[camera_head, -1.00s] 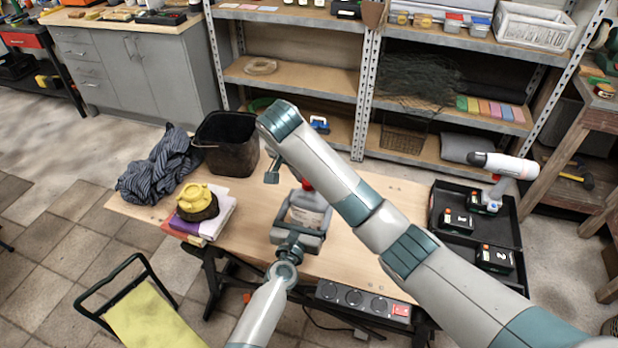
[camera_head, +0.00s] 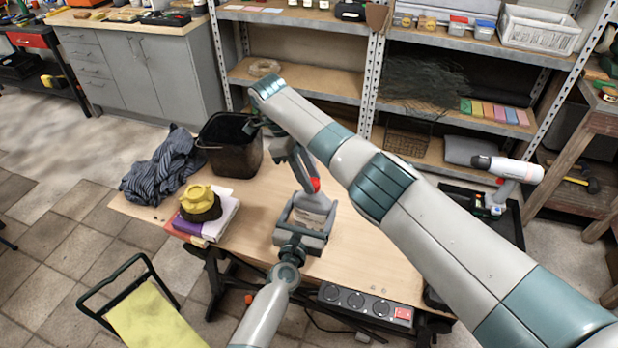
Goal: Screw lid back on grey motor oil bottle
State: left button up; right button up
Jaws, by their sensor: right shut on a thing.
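The grey motor oil bottle (camera_head: 315,209) stands near the middle of the wooden table, with a pale label facing up. My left gripper (camera_head: 304,229) reaches it from the front, its fingers on both sides of the bottle. Whether they press on it is not clear. The red lid (camera_head: 316,184) shows at the bottle's top. My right gripper (camera_head: 312,178) comes down from above and is shut on the lid, partly hidden by my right arm. I cannot tell whether the lid is seated on the neck.
A power strip (camera_head: 365,303) runs along the front edge. My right arm covers much of the right side.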

jog(key=m, duration=0.1)
jog(key=m+g, duration=0.1)
jog(key=m, duration=0.1)
jog(key=shift+w+d+r+m+y, duration=0.1)
jog(key=shift+w+r+m+y, duration=0.05)
jog(key=shift+w+m+y, duration=0.2)
jog(key=shift+s+m, duration=0.1)
jog(key=shift+m, duration=0.25)
jog(key=o, duration=1)
jog(key=shift+s+g, duration=0.1)
jog(key=shift+g, duration=0.2)
jog(key=shift+r, duration=2.05)
jog(key=shift+c, duration=0.4)
